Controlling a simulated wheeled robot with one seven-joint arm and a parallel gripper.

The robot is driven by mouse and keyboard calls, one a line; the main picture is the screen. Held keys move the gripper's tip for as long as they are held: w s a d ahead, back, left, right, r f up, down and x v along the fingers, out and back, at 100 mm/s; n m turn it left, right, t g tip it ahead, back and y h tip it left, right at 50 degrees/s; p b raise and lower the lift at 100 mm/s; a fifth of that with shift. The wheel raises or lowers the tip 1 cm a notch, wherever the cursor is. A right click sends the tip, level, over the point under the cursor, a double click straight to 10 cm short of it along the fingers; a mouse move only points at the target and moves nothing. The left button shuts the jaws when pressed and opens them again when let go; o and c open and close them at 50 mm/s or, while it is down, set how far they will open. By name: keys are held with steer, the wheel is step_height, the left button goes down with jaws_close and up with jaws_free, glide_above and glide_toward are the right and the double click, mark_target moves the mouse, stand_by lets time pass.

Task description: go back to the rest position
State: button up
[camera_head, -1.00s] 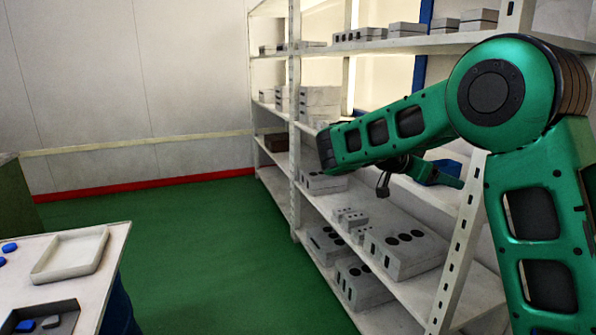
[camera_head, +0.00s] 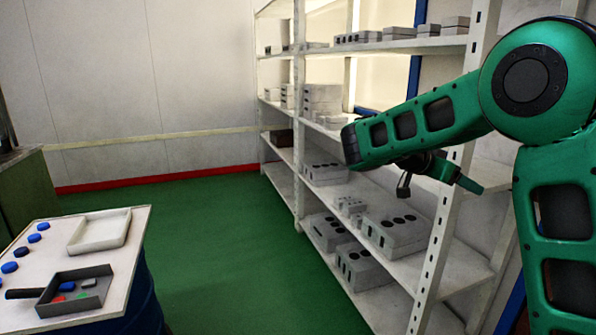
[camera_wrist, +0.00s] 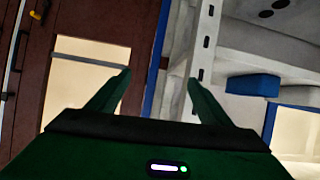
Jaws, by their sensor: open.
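My green arm reaches in from the right of the head view, bent at the elbow, in front of the shelving. My gripper (camera_head: 462,178) shows small below the forearm, near a shelf upright. In the wrist view my gripper (camera_wrist: 158,90) has its two green fingers spread wide apart with nothing between them. The task names no object.
A white shelf rack (camera_head: 299,110) holds several grey mould blocks (camera_head: 395,235). At lower left a table (camera_head: 145,245) bears a white tray (camera_head: 100,244), a grey tray (camera_head: 100,302) with small coloured pieces, and blue caps (camera_head: 36,238). The green floor (camera_head: 215,240) between is clear.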

steer(key=s+d+f+n+g+y, duration=0.1)
steer(key=s+d+f+y, duration=0.15)
steer(key=s, duration=0.35)
steer(key=s+d+f+n+g+y, duration=0.1)
steer(key=s+d, duration=0.2)
steer(key=s, duration=0.4)
steer(key=s+d+f+n+g+y, duration=0.1)
steer(key=s+d+f+y, duration=0.15)
steer(key=s, duration=0.35)
steer(key=s+a+f+n+y, duration=0.2)
steer(key=s+a+f+y, duration=0.1)
steer(key=s, duration=0.8)
steer(key=s+a+f+n+g+y, duration=0.1)
steer(key=s+a+f, duration=0.4)
steer(key=s, duration=0.6)
steer(key=shift+s+a+n+y, duration=0.2)
steer(key=shift+n+y, duration=0.4)
steer(key=shift+y, duration=0.5)
